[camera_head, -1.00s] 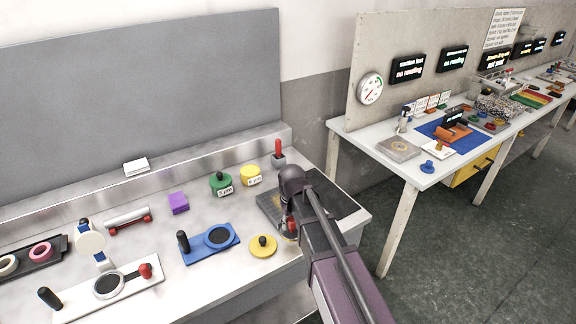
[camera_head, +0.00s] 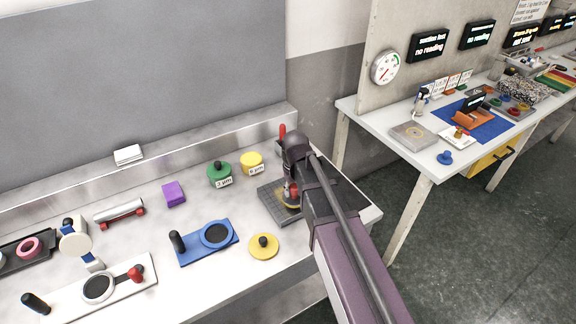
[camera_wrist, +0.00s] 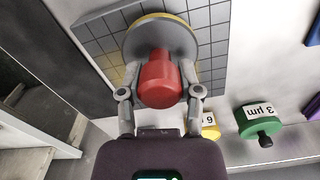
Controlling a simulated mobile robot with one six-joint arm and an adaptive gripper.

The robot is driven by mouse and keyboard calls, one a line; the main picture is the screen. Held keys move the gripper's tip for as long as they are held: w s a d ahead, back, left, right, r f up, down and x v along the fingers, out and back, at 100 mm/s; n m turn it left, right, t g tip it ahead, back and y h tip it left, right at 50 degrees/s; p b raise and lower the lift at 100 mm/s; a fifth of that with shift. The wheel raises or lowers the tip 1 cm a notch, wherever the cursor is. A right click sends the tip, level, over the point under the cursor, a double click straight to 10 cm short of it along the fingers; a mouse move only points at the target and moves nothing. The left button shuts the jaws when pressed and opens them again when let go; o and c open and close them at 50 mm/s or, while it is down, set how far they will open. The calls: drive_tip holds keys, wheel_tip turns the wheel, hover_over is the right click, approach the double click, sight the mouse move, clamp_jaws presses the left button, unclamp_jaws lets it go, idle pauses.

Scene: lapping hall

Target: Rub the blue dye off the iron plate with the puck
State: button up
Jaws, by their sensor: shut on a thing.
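The iron plate (camera_head: 268,203) is a grey slab with a grid of grooves at the right end of the near bench. It also shows in the wrist view (camera_wrist: 215,25). The puck (camera_wrist: 185,32) is a grey disc with a yellowish rim and a red knob (camera_wrist: 160,82). My gripper (camera_wrist: 158,75) is shut on the red knob. The puck appears to rest on the plate, but contact is hard to tell. A yellowish smear (camera_wrist: 117,76) shows beside the puck. I see no blue dye on the visible part of the plate; the puck and arm hide some.
Green (camera_head: 219,176) and yellow (camera_head: 251,164) lidded pots stand behind the plate. A red-handled thing (camera_head: 282,134) is behind. A second bench (camera_head: 400,160) stands right.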

drive_tip(key=shift+w+d+r, duration=0.1)
drive_tip(key=shift+w+d, duration=0.05)
drive_tip(key=shift+w+r+p, duration=0.15)
drive_tip(key=shift+r+p, duration=0.35)
drive_tip(key=shift+p, duration=0.05)
drive_tip(key=w+a+r+p, duration=0.2)
drive_tip(key=a+r+p, duration=0.1)
drive_tip(key=r+p, duration=0.2)
drive_tip(key=shift+a+r, duration=0.15)
drive_tip(key=shift+a, duration=0.15)
drive_tip(key=shift+f, duration=0.2)
